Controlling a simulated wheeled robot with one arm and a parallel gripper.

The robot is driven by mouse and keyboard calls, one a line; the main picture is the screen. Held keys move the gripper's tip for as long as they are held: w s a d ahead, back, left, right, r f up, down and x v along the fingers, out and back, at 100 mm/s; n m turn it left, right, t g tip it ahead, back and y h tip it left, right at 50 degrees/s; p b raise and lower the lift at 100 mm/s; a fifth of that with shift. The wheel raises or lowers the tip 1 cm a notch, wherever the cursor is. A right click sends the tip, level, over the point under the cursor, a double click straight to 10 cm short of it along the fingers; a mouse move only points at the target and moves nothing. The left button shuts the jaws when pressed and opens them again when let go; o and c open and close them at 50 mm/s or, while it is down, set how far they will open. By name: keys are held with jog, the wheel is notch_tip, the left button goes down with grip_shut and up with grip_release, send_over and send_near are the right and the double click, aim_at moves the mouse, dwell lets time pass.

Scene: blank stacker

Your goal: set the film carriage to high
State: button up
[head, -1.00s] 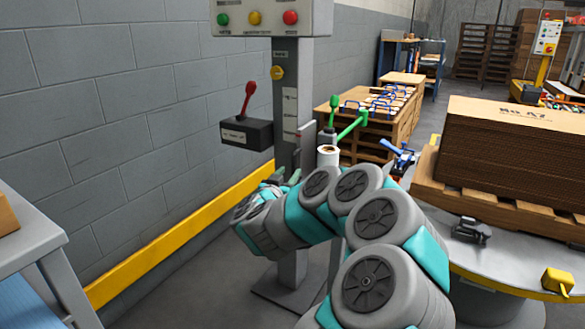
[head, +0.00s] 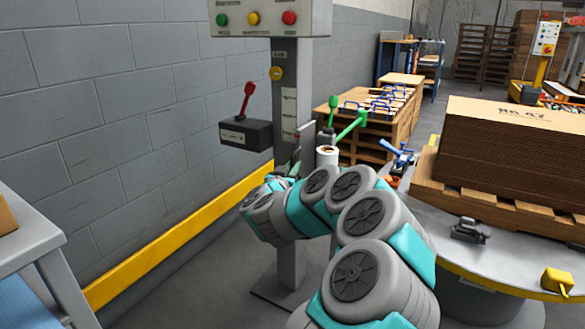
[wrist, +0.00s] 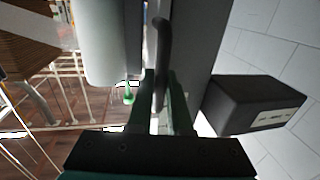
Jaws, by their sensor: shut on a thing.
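The film carriage shows on the grey mast (head: 284,80), partly hidden by my arm, with a pale film roll (head: 327,156) at its right side. In the wrist view the roll (wrist: 112,45) is large at upper left. A dark curved handle (wrist: 162,45) stands beside it, in front of the mast. My gripper (wrist: 163,98) has its two green fingers shut on this handle. In the head view my gripper (head: 291,172) is small and partly hidden by my wrist, low beside the mast. A marked strip (head: 289,110) runs down the mast above it.
A black box (head: 240,137) with a red lever (head: 247,97) sits left of the mast; the box (wrist: 255,105) is close at right in the wrist view. A button panel (head: 262,18) tops the mast. Stacked cardboard (head: 515,150) stands right. Floor at lower left is open.

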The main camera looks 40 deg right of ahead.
grip_shut()
jog(key=shift+r, duration=0.1)
dwell(0.8)
notch_tip(320, 180, up, 11)
jog(key=p, duration=0.9)
jog(key=shift+r, duration=0.2)
jog(key=shift+o, duration=1.5)
grip_release()
jog(key=shift+r, duration=0.1)
jog(key=o, duration=0.3)
jog(key=shift+o, duration=0.2)
jog(key=shift+a+f, duration=0.1)
jog(key=shift+f, duration=0.1)
jog(key=v, duration=0.7)
jog(key=shift+s+a, duration=0.2)
jog(key=shift+a, duration=0.05)
